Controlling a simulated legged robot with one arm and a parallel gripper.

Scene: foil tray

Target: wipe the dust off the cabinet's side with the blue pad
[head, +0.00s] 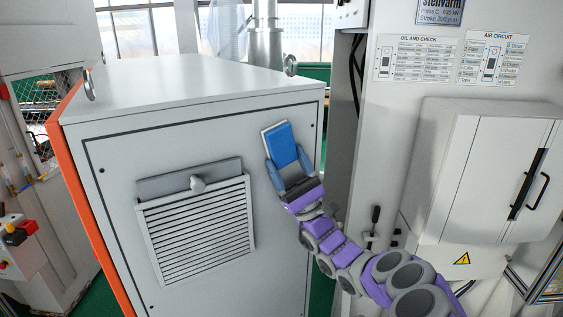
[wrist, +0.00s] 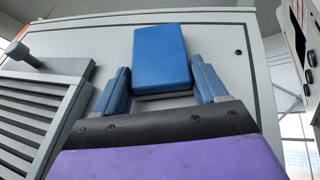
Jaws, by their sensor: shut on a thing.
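The blue pad (head: 283,143) is a flat block with a pale edge, in front of the upper right of the cabinet's side. It also shows in the wrist view (wrist: 162,52). My gripper (head: 286,162) is shut on the pad, with one blue finger at each side of its lower end, as the wrist view also shows (wrist: 161,82). The cabinet (head: 118,165) has a light grey side with a dark seam line. I cannot tell whether the pad touches this side. I cannot make out any clear dust patch; the area behind the pad is hidden.
A louvred vent (head: 197,235) with a grey hood and round knob (head: 197,184) sticks out left of my gripper. A press machine (head: 400,140) with a handled box (head: 500,170) stands right, across a narrow gap. Lifting eyes (head: 290,65) stand on the cabinet top.

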